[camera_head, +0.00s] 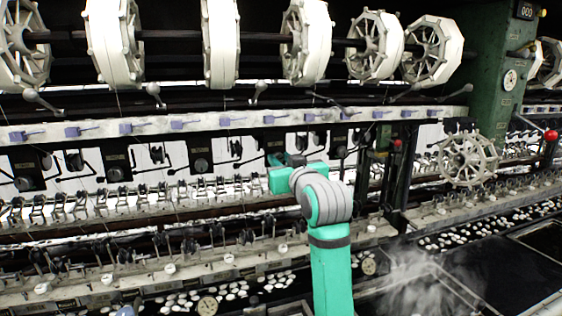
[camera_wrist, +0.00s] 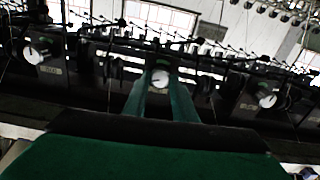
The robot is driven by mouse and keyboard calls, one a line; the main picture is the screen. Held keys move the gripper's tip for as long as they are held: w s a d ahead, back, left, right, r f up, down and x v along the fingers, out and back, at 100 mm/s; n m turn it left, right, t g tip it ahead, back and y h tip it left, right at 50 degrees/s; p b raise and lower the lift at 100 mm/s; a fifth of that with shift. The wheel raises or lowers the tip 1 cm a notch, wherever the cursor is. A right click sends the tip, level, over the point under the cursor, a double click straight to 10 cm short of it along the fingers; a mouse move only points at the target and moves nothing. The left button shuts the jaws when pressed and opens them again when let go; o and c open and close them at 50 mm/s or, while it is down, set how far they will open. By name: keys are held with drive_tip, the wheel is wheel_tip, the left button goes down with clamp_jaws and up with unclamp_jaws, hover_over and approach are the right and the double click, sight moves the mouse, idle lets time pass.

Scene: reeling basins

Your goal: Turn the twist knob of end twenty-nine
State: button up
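In the wrist view the two green fingers of my gripper (camera_wrist: 160,95) are apart and point at a dark panel. A pale round twist knob (camera_wrist: 160,79) shows between their tips. I cannot tell whether the fingers reach it or touch it. Any number label is too small to read. In the head view my teal gripper (camera_head: 283,172) is at the row of dark knob panels. My wrist and gripper hide the panel behind them, and the fingertips are hard to make out there.
Similar knobs flank the middle one in the wrist view, one at left (camera_wrist: 35,53) and one at right (camera_wrist: 267,100). In the head view a rail with purple clips (camera_head: 125,128) runs above the panels. Thin threads hang nearby. A basin with white cocoons (camera_head: 215,292) lies below.

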idle(0.3)
drive_tip(key=m, duration=0.5)
drive_tip(key=shift+m, duration=0.4)
drive_tip(key=m, duration=0.5)
drive_tip(key=shift+f, duration=0.1)
drive_tip(key=m, duration=0.5)
drive_tip(key=shift+d+f+m, duration=0.1)
drive_tip(key=shift+m, duration=0.3)
drive_tip(key=m, duration=0.5)
drive_tip(key=shift+d, duration=0.1)
drive_tip(key=shift+f+m, duration=0.1)
drive_tip(key=shift+m, duration=0.2)
drive_tip(key=o, duration=1.1)
drive_tip(key=shift+c, duration=0.2)
